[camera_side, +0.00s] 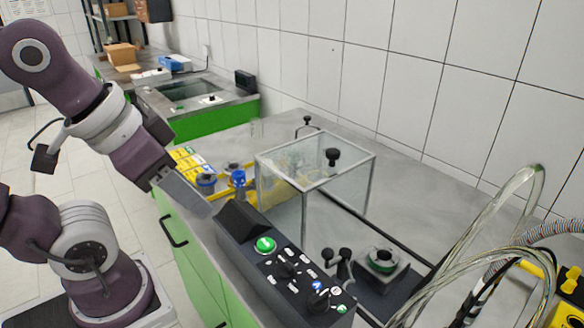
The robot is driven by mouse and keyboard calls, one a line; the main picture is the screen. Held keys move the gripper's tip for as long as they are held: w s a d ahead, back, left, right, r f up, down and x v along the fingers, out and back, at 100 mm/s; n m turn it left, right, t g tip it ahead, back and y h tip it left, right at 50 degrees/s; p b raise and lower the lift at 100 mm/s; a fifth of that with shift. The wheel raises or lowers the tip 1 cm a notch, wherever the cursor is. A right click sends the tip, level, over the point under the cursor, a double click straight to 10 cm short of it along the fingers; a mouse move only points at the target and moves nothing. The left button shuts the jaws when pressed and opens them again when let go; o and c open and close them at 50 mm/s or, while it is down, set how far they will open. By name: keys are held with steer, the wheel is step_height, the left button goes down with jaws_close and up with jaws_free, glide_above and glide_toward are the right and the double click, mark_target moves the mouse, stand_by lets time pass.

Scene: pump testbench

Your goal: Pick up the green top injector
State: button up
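My gripper (184,194) is a grey shape at the end of my purple arm, at left centre. It hangs near the bench's front edge, left of the control box. Its fingertips are not clear, so I cannot tell whether it is open, and no object shows clearly in it. A round part with a green ring (383,262) sits upright in a dark fixture at lower right, well away from my gripper. I cannot tell whether it is the green top injector. No other green-topped part is clearly visible. Blue-topped parts (238,178) stand just right of my gripper.
A dark control box (275,268) with a green button and knobs is at the front. A clear glass enclosure (338,180) with a black knob stands behind it. Yellow boxes (186,158) lie near my wrist. Clear hoses (470,245) loop at right. Bare bench lies behind the enclosure.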

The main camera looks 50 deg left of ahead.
steer(key=shift+o, duration=1.1)
